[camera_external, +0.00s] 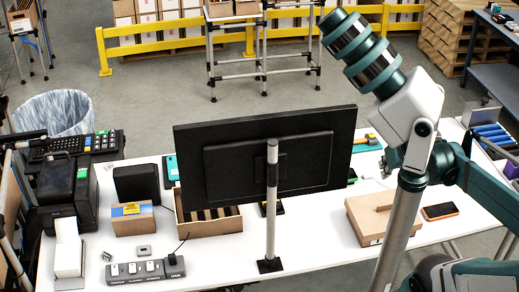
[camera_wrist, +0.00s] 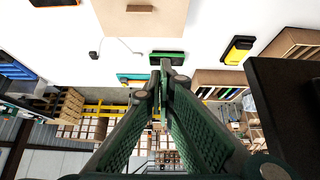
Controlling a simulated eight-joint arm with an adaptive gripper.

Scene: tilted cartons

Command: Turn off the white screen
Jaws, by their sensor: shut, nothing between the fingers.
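A black monitor (camera_external: 225,160) stands on a pole at the middle of the white table, its back to the external camera. Its screen face is hidden there, so I cannot tell whether it is lit or white. A large dark panel, apparently the monitor, fills the right edge of the wrist view (camera_wrist: 285,95). My gripper (camera_wrist: 166,66) is shut and empty, its fingertips together. The panel is to the right of the fingers and apart from them. In the external view my arm is at the right of the monitor, and the fingertips cannot be made out.
A power strip (camera_external: 143,270) with switches lies at the table's front left. A cardboard box (camera_external: 370,225) and a phone (camera_external: 440,211) lie to the right. A wooden divided box (camera_external: 210,222) sits under the monitor. A label printer (camera_external: 68,190) stands at the left.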

